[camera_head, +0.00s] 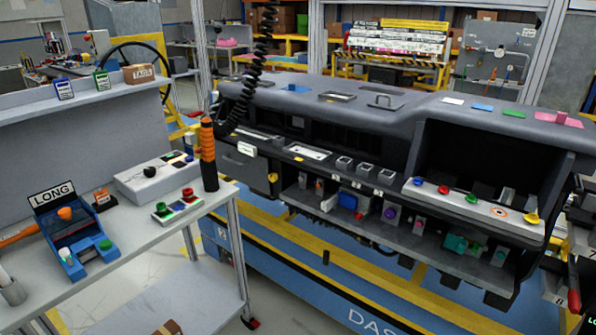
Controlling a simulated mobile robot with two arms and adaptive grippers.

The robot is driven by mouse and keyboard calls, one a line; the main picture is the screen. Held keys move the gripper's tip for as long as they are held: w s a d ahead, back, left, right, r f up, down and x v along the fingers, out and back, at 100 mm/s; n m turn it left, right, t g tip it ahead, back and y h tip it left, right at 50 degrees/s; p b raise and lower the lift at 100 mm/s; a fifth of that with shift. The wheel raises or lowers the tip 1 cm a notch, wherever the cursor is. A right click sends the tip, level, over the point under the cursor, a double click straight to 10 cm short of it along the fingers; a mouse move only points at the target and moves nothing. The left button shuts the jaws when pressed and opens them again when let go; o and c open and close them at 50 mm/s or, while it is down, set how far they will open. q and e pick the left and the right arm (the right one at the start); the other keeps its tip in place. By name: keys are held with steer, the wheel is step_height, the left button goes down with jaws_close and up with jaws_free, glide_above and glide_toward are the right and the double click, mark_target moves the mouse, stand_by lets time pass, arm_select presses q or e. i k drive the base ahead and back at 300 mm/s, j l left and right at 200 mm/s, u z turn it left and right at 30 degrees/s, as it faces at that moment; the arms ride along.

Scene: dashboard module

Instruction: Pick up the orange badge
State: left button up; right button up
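A small orange badge (103,197) with a dark top stands on the left workbench (110,262), just right of the blue LONG fixture (72,246). It is small in the picture, so its details are hard to make out. A blue badge (64,88) and a green badge (101,81) stand on the shelf above. Neither of my grippers can be made out in the head view.
A white box with a black knob (150,171), a plate with coloured buttons (178,206) and an upright orange-and-black tool (208,155) stand right of the badge. The grey dashboard (330,100) fills the right. A cardboard TAGS box (141,74) is on the shelf.

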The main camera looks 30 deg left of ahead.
mark_target(102, 196)
steer(key=j+u, duration=0.1)
steer(key=u, duration=2)
